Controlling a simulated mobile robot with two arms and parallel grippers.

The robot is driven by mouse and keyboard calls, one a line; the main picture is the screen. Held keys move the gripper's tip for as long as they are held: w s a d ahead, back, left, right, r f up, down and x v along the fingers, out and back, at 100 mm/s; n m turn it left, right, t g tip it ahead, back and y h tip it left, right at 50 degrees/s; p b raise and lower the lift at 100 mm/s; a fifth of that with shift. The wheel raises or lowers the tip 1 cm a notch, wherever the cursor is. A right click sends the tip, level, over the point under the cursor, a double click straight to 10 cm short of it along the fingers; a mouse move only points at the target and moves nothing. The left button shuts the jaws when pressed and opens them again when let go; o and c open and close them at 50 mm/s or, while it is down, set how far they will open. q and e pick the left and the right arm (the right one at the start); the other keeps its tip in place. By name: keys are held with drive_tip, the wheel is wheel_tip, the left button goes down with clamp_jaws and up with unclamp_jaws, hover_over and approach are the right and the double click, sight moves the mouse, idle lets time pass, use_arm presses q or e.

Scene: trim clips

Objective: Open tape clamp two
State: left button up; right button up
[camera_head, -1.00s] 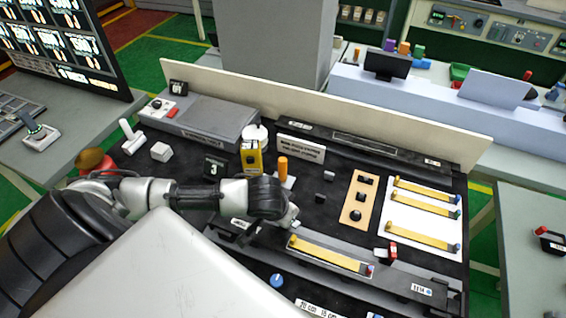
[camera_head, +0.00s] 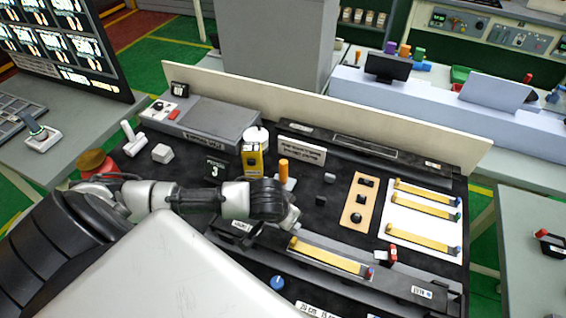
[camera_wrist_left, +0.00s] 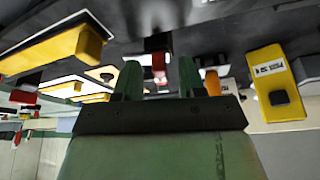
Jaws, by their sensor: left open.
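My left gripper (camera_head: 293,217) reaches in from the left over the black bench, at the left end of a yellow strip (camera_head: 325,256) that lies on the grey rail. Its fingers (camera_wrist_left: 158,80) are apart in the left wrist view, with nothing held between them. A small red and black clamp-like part (camera_wrist_left: 158,62) shows beyond the gap between the fingers. I cannot read which clamp is number two. My right gripper is not in view.
An orange cylinder (camera_head: 283,168) and a yellow box (camera_head: 252,160) stand behind my left gripper. A tan board with black knobs (camera_head: 358,203) and a white sheet with yellow strips (camera_head: 400,235) lie to the right. A blue knob (camera_head: 277,283) is in front of the rail.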

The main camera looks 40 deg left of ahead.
use_arm(q)
drive_tip(key=b+v, duration=0.1)
drive_tip(key=v, duration=0.9)
drive_tip(key=shift+s+r, duration=0.2)
drive_tip(key=shift+r, duration=0.1)
